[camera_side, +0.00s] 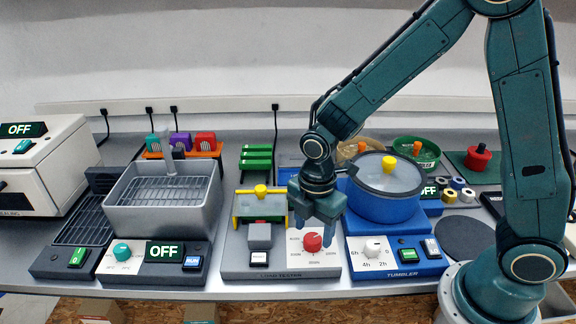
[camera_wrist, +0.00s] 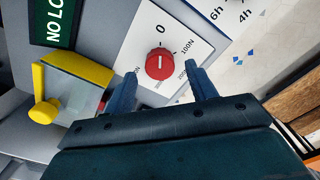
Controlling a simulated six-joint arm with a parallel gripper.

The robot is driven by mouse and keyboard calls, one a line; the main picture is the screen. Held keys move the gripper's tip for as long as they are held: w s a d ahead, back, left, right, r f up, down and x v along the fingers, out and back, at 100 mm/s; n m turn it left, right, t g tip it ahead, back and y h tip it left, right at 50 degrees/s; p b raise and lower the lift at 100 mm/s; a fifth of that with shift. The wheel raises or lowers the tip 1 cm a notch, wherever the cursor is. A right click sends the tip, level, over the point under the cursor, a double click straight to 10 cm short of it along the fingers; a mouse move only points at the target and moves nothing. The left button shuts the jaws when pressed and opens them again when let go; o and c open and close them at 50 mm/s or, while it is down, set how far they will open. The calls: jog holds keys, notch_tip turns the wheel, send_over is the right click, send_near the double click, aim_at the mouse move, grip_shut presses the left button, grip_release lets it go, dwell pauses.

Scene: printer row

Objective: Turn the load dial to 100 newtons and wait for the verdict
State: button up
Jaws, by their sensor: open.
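The load tester (camera_side: 233,262) stands in the middle of the bench. Its red load dial (camera_side: 312,242) is at the front right of its panel; it also shows in the wrist view (camera_wrist: 160,64). The dial's white mark points towards the 0 on the white scale; the 100N label is to its right. My gripper (camera_side: 314,226) is open and points down just above the dial. In the wrist view my gripper's fingers (camera_wrist: 158,74) are on either side of the dial, apparently not touching it. A green display (camera_wrist: 54,18) is partly cut off, reading "NO LO".
A yellow-framed clear guard (camera_side: 260,206) stands behind the dial to the left, close to one finger. The blue tumbler (camera_side: 390,262) with its white knob and lidded drum (camera_side: 383,203) is close on the right. A grey basin (camera_side: 165,213) stands at left.

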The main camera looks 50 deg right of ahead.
jog(key=shift+f, duration=1.05)
jog(key=c, duration=1)
jog(key=shift+m, duration=0.4)
jog(key=m, duration=1.1)
